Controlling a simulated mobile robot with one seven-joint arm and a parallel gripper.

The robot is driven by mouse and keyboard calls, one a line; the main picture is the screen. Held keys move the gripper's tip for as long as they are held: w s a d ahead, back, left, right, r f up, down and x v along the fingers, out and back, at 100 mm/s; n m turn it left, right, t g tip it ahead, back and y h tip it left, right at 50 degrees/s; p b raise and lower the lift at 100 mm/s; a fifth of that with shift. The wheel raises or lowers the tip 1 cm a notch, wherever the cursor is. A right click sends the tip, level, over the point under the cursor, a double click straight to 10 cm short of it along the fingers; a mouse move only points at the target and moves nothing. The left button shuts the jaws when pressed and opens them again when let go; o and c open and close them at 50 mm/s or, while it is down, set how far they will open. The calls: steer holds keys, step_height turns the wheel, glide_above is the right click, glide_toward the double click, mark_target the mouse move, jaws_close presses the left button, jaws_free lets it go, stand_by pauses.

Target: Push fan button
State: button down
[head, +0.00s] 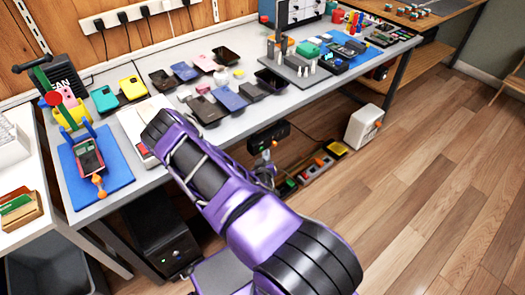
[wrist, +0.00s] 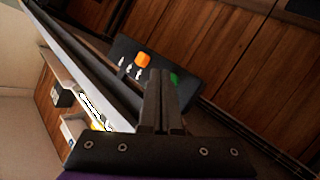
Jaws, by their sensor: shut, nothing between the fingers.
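A black control box (head: 268,136) hangs under the front edge of the table. In the wrist view this box (wrist: 188,92) is tilted and carries an orange button (wrist: 142,60) and a green button (wrist: 174,79), with small white markings too small to read. I cannot tell which is the fan button. A black thing marked FAN (head: 64,82) stands at the back left of the table. My gripper (wrist: 162,76) is shut and empty, its fingers together.
The table (head: 190,50) holds several phones, tools and a blue mat (head: 112,172). Its front edge runs close beside my gripper. Below are a power strip (head: 316,168), a white box (head: 363,126) and a black computer case (head: 165,245). The wooden floor at right is clear.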

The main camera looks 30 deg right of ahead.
steer(key=shift+w, duration=0.45)
stand_by(0.6)
steer(key=shift+s, duration=0.9)
steer(key=s, duration=0.6)
steer(key=shift+d, duration=0.3)
